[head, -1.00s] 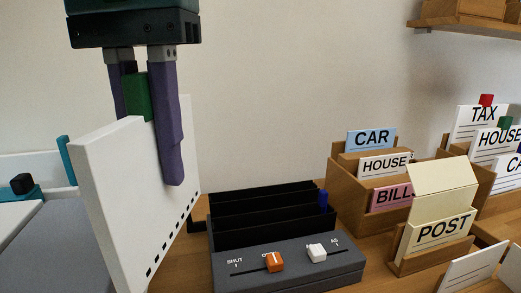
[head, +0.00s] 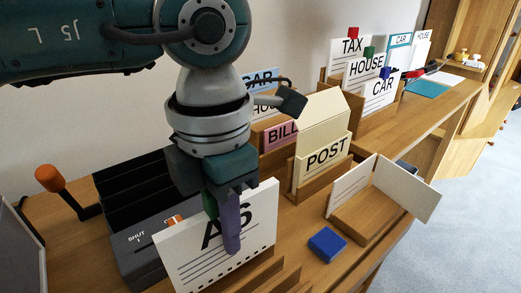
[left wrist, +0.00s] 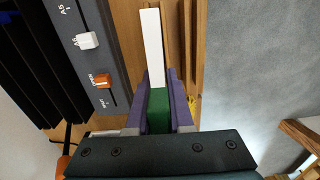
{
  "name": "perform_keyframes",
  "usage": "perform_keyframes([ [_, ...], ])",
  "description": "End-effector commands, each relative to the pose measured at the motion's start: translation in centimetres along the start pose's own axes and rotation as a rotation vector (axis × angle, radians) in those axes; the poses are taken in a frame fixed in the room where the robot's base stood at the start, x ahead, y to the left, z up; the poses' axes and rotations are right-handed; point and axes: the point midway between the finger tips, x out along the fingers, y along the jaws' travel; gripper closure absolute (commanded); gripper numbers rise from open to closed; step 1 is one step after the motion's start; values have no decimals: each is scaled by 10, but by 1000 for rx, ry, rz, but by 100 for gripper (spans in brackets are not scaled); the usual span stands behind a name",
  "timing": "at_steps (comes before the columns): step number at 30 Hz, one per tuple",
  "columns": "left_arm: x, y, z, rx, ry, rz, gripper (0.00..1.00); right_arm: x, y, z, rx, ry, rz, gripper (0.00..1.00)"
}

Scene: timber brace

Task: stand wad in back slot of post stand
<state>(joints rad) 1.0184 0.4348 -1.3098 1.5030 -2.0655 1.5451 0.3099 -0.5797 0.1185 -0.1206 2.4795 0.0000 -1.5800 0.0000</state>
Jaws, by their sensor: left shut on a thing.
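The wad is a white block of sheets (head: 238,235) with large black lettering, ruled lines and a row of dark marks along its lower edge. My left gripper (head: 228,225) is shut on the green piece (head: 209,204) at its top. In the left wrist view the wad (left wrist: 151,45) shows edge-on beyond the green piece (left wrist: 158,108) between the fingers. The post stand (head: 324,181) is wooden, right of the wad and apart from it. A POST card (head: 327,152) stands at its front, with a taller cream sheet (head: 322,118) behind. My right gripper is not in view.
A dark punch with SHUT lettering and an orange slider (head: 173,220) is at left. Wooden strips (head: 268,272) lie by the wad. A blue block (head: 327,244) and an open wooden holder (head: 368,216) are at right. Card boxes stand behind.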

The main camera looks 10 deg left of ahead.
Motion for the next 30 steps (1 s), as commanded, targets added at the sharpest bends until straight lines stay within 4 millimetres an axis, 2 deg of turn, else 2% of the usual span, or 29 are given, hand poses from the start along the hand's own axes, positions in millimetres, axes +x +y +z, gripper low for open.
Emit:
perform_keyframes([
  [12,2,-1,0,-37,-1,1,100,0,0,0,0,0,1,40],
  [23,21,-1,1,-37,0,1,100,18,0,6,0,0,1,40],
  [30,20,-1,1,-37,0,1,100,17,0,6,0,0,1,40],
])
